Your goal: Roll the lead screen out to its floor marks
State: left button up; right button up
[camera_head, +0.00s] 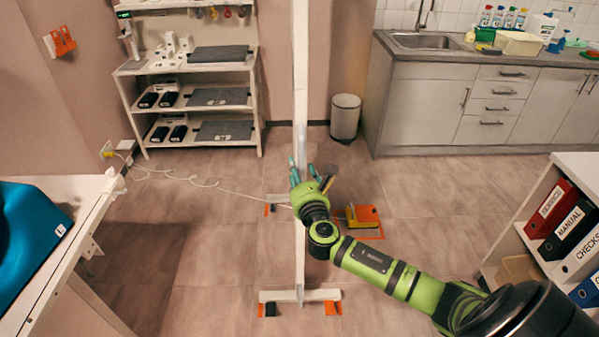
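The lead screen (301,90) stands upright and shows edge-on as a tall, narrow white frame in the middle of the head view. An orange outline (372,237) on the floor, right of the screen, looks like a floor mark. My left gripper is out of view.
A yellow and red-orange object (362,217) sits by the outline. A thin white cable (205,184) crosses the floor from the left wall to the screen. A bin (345,115), shelf rack (196,68) and sink cabinet (425,100) line the back.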

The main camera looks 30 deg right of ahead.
jog(key=shift+s+f, duration=0.1)
jog(key=v, duration=1.2)
jog(key=s+d+f+m+g+y, duration=0.1)
jog(key=s+f+m+g, duration=0.25)
jog(key=f, duration=0.75)
jog(key=s+f+m+g+y, duration=0.1)
jog(key=s+f+m+g, duration=0.3)
jog(key=f, duration=0.7)
jog(key=s+d+f+m+g, duration=0.1)
jog(key=s+f+m+g, duration=0.3)
jog(key=f, duration=0.7)
jog(key=s+a+f+m+g+y, duration=0.1)
jog(key=s+a+f+m, duration=0.3)
jog(key=s, duration=0.5)
jog(key=s+a+f+m+g+y, duration=0.1)
jog(key=s+a+f+m+g, duration=0.1)
jog(key=s+f+m, duration=0.6)
jog(key=s+a+f+m+g+y, duration=0.1)
jog(key=s+a+f+m, duration=0.4)
jog(key=s, duration=0.6)
jog(key=shift+s+a+f+m+y+b, duration=0.15)
jog(key=shift+a+f+m+y+b, duration=0.2)
jog(key=shift+f+m+y, duration=0.35)
jog(key=shift+g, duration=0.25)
